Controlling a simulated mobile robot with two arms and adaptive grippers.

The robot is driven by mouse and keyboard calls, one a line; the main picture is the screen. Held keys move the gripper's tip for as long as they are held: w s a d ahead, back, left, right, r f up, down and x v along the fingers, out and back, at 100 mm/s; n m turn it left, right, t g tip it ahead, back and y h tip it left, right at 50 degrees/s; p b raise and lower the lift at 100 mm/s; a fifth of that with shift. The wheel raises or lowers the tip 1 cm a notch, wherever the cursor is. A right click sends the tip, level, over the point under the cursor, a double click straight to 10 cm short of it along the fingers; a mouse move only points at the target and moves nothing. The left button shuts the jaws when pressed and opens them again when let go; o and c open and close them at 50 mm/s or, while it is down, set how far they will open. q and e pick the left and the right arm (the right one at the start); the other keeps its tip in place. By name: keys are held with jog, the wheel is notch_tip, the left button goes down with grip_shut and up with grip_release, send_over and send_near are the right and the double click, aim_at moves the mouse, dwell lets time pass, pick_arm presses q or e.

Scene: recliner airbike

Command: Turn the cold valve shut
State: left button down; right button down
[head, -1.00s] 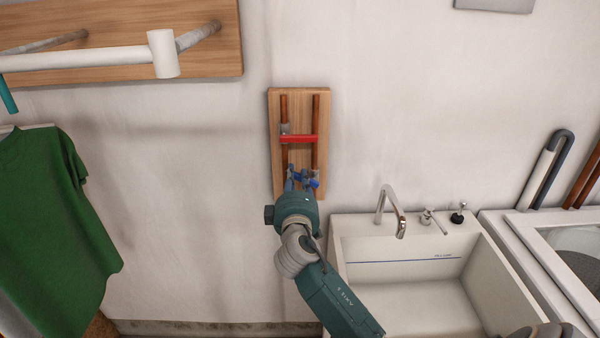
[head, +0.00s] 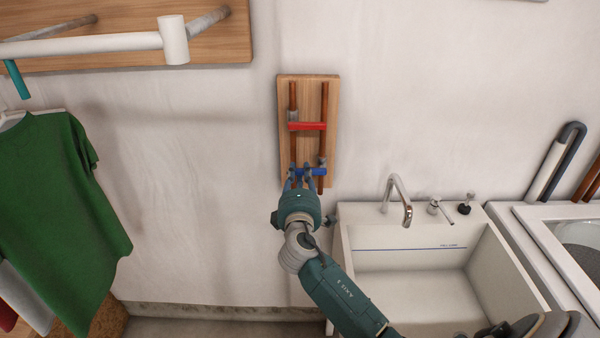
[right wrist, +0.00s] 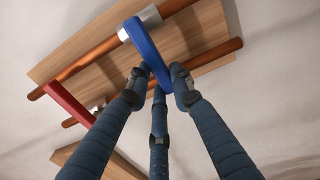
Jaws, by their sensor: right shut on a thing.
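The blue valve handle (head: 319,172) is on the wooden wall board (head: 310,95), low on the right copper pipe (head: 324,120). It lies crosswise to the pipes, below the red handle (head: 307,126), which is also crosswise. My right gripper (head: 306,169) reaches up from below and is shut on the blue handle, hiding part of it. In the right wrist view the gripper's fingers (right wrist: 156,80) close around the lower end of the blue handle (right wrist: 143,42). The handle's other end meets a metal valve body (right wrist: 143,22). My left gripper is not in view.
A white sink (head: 420,245) with a faucet (head: 396,195) stands to the lower right of the board. A green shirt (head: 60,200) hangs at left below a wooden rack (head: 235,35). The wall around the board is clear.

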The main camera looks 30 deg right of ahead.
jog(key=shift+f, duration=0.1)
jog(key=c, duration=1.5)
grip_release()
jog(key=shift+a, duration=0.1)
jog(key=v, duration=1.2)
jog(key=shift+s, duration=0.1)
